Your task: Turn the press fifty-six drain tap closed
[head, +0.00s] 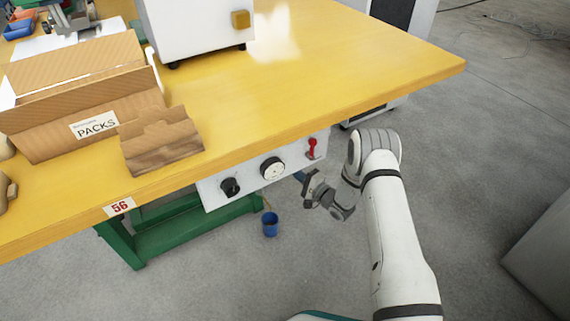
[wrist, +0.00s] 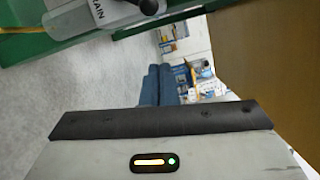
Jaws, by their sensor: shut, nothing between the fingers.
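Table fifty-six carries a grey panel (head: 285,171) under its front edge, with a black knob (head: 230,187), a white-faced dial (head: 272,169) and a red lever (head: 312,148). In the wrist view, a grey plate (wrist: 98,14) at the top left bears letters ending in "AIN", with a dark round part (wrist: 150,6) at its right end. I cannot match this part surely to anything in the head view. My gripper (head: 300,177) is just below the panel's right part. Its blue fingers (wrist: 159,72) are shut and empty, apart from the plate.
The yellow tabletop (head: 350,75) overhangs the panel and holds a box marked PACKS (head: 85,95). A "56" label (head: 119,206) is on the front edge. Green table legs (head: 195,232) and a blue bucket (head: 270,224) stand below.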

